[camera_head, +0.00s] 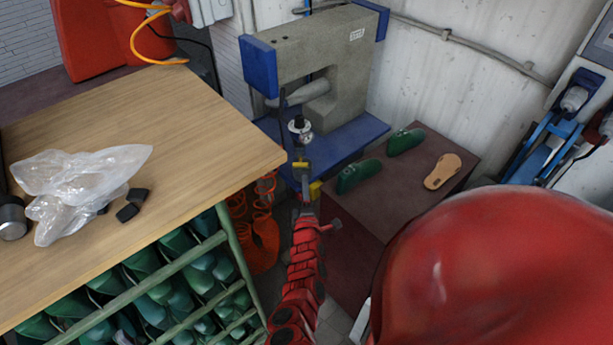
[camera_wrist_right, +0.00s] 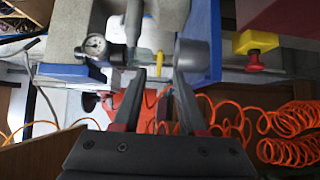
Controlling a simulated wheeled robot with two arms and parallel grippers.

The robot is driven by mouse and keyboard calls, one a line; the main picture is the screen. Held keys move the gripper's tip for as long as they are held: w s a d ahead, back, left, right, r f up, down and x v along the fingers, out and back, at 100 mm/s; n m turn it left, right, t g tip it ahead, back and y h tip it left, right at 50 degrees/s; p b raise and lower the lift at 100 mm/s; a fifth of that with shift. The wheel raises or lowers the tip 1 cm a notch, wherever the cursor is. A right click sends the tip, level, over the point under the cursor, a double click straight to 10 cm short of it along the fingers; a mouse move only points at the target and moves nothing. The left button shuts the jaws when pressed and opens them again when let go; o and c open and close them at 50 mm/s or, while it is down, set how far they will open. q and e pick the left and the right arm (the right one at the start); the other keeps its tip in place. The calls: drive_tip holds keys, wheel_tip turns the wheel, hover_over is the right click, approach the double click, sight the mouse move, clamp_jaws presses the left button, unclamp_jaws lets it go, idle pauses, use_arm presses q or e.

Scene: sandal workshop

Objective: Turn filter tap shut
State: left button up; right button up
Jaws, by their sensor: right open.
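The filter unit (camera_head: 300,127) stands beside the grey press, just past the corner of the wooden table. In the right wrist view its round gauge (camera_wrist_right: 95,45) is at the upper left. A narrow yellow tap handle (camera_wrist_right: 158,64) shows between my fingertips there, and the handle is small in the head view (camera_head: 300,165). My right gripper (camera_wrist_right: 160,80) is open, its two dark fingers pointing at the handle with a gap on each side. Whether they touch it I cannot tell. In the head view the right gripper (camera_head: 304,196) is small and partly blends with the fittings.
The wooden table (camera_head: 200,110) is close on the left, with a crumpled clear bag (camera_head: 85,180) on it. The press (camera_head: 320,60) stands behind. Coiled orange hoses (camera_wrist_right: 290,135) hang nearby. A brown bench (camera_head: 400,205) with green shoe forms and a tan sole is at the right.

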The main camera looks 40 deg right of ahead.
drive_tip(key=b+v, duration=0.1)
drive_tip(key=v, duration=0.9)
drive_tip(key=shift+f, duration=0.1)
